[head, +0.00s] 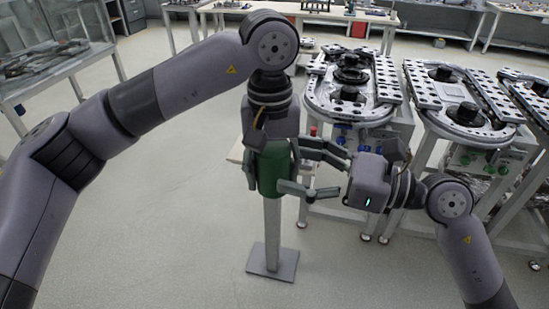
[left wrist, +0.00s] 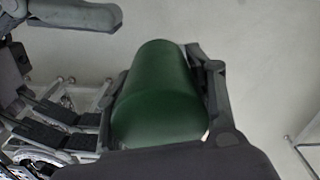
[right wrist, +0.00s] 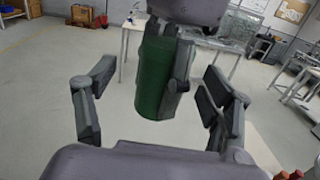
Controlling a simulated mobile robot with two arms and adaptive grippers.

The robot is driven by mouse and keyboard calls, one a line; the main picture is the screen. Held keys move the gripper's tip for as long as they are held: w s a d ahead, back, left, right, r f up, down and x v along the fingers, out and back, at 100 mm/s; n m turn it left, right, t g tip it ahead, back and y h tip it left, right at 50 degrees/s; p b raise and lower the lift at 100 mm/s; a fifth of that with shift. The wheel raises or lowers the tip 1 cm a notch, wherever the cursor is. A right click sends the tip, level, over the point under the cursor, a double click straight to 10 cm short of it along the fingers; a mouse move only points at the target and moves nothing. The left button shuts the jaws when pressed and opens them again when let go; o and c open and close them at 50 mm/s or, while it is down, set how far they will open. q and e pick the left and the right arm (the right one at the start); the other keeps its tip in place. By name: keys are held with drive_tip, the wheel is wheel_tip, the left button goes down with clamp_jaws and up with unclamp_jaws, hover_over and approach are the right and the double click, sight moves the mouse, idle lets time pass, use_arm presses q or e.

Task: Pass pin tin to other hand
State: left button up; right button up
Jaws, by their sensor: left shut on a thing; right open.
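The pin tin is a dark green cylinder (head: 272,172), held upright in the air in the middle of the head view. My left gripper (head: 266,150) comes down from above and is shut on it; its fingers lie along both sides of the tin (left wrist: 160,95) in the left wrist view. My right gripper (head: 296,166) is open at the tin's right side in the head view. In the right wrist view the tin (right wrist: 153,85) shows between the spread right fingers, with a gap on both sides. The tin's top is partly hidden by my left gripper.
Ring track stations (head: 352,88) on metal stands are behind and right of the grippers. A glass-sided table (head: 50,70) is at the left. A post with a square grey foot (head: 273,262) stands below the tin. The floor in front is clear.

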sight(268, 161)
drive_tip(key=shift+x, duration=2.65)
drive_tip(key=shift+c, duration=0.4)
drive_tip(key=c, duration=0.6)
drive_tip(key=shift+s+a, duration=0.1)
drive_tip(key=shift+s, duration=0.1)
drive_tip(key=c, duration=0.7)
